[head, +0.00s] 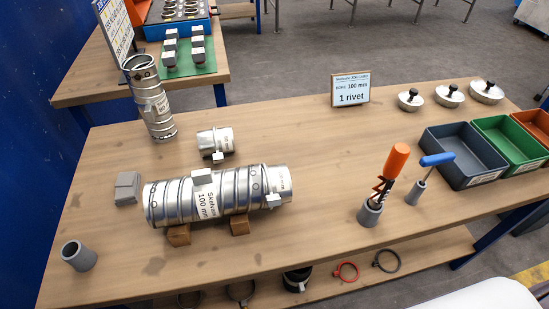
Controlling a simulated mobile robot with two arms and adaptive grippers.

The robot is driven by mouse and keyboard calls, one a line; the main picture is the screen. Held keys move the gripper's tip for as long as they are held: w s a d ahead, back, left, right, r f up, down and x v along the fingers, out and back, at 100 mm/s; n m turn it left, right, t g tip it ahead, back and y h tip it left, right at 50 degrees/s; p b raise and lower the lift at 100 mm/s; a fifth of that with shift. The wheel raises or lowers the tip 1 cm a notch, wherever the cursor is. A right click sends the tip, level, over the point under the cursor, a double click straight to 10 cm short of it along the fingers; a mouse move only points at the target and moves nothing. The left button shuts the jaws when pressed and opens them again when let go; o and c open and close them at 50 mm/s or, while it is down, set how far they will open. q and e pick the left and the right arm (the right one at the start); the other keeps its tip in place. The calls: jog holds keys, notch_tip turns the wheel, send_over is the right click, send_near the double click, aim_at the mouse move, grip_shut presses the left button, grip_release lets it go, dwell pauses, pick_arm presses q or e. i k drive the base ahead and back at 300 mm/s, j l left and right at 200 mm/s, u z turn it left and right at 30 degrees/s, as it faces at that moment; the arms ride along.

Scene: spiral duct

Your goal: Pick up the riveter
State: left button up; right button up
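An orange-handled tool (394,166) with red and black parts below the grip stands upright, slightly tilted, in a grey round holder (370,213) on the right half of the wooden table (300,140). It looks like the riveter. Just right of it, a blue-handled tool (437,159) with a thin shaft stands in a smaller grey holder (413,195). Neither of my grippers shows in the head view, so their state is hidden.
A spiral duct (230,192) lies on wooden blocks (179,235) at the left centre. Grey (447,152) and green (500,132) bins stand at the right, below several metal caps (448,95). A sign (350,88) stands at the back. The table between duct and tools is clear.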

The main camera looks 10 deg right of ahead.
aim_at(400, 153)
jog(key=z, duration=1.3)
